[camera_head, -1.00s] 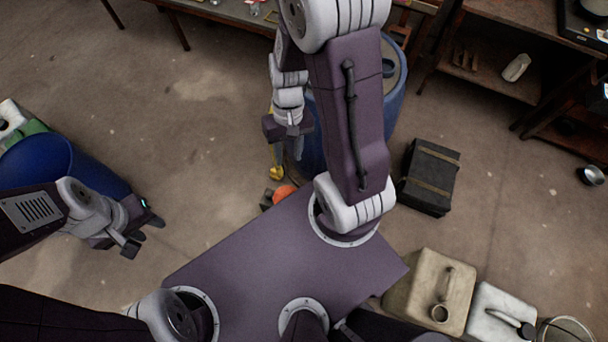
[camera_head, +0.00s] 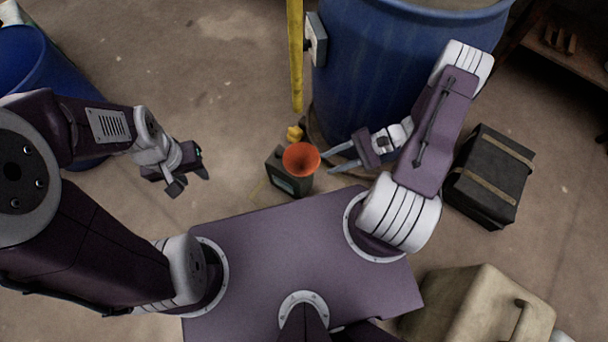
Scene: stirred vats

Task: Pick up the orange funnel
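The orange funnel (camera_head: 301,158) sits wide end up on or over a small dark box (camera_head: 288,184) on the floor, in front of the large blue vat. My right gripper (camera_head: 329,160) is just to the right of the funnel. Its two fingers are spread and point left toward the funnel, apart from it, with nothing between them. My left gripper (camera_head: 190,185) is further left, away from the funnel. Its fingers are apart and empty. The funnel's spout is hidden.
The blue vat (camera_head: 375,70) stands behind the funnel, beside a yellow post (camera_head: 295,55) with a small yellow object at its foot. Another blue barrel (camera_head: 60,75) is at left. A black case (camera_head: 490,175) and a beige canister (camera_head: 470,310) are at right.

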